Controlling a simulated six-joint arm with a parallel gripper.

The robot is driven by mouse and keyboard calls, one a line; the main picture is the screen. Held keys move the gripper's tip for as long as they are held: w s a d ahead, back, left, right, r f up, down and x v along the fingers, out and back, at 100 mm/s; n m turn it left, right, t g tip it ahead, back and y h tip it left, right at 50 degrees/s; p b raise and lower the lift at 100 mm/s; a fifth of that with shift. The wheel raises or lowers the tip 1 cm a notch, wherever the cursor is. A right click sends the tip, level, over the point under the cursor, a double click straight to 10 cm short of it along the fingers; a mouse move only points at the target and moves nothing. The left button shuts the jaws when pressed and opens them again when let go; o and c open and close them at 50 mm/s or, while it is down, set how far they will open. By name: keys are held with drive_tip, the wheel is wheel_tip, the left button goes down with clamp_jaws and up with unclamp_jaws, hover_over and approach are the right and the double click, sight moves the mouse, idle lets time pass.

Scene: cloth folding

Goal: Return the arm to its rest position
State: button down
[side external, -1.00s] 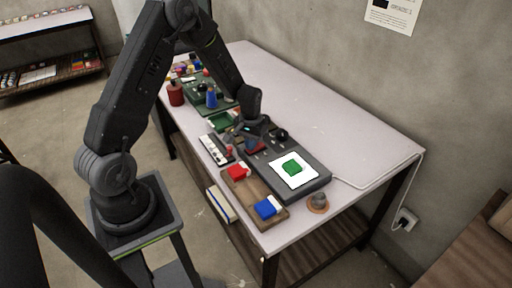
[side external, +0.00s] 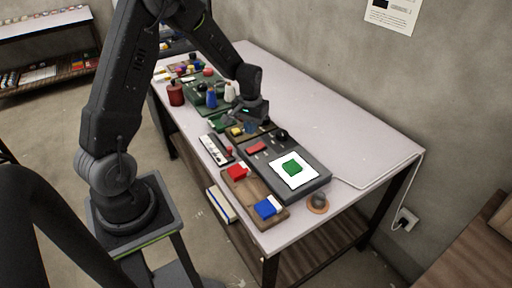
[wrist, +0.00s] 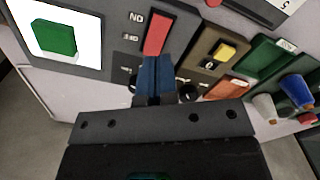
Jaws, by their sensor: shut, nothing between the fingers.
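My gripper (side external: 243,120) is shut and empty above the middle of the table, past the far end of the grey console. In the wrist view its blue fingers (wrist: 155,76) are together over the console, with the red bar just ahead of their tips. A green cloth piece (side external: 292,167) lies on a white square (side external: 308,179) on the console, apart from my gripper. It also shows in the wrist view (wrist: 54,38), at upper left.
The table's right side (side external: 350,140) is clear.

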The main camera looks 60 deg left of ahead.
drive_tip(key=s+d+r+m+t, duration=0.2)
drive_tip(key=s+d+r, duration=0.35)
drive_tip(key=r, duration=0.35)
drive_tip(key=s+d+r+m+t, duration=0.2)
drive_tip(key=s+d+r, duration=0.4)
drive_tip(key=r, duration=0.4)
drive_tip(key=s+d+r+m+t, duration=0.1)
drive_tip(key=s+d+r+m, duration=0.1)
drive_tip(key=s+d, duration=0.3)
drive_tip(key=shift+s+d+r+t, duration=0.2)
drive_tip(key=shift+s+r+t, duration=0.15)
drive_tip(key=shift+s, duration=0.85)
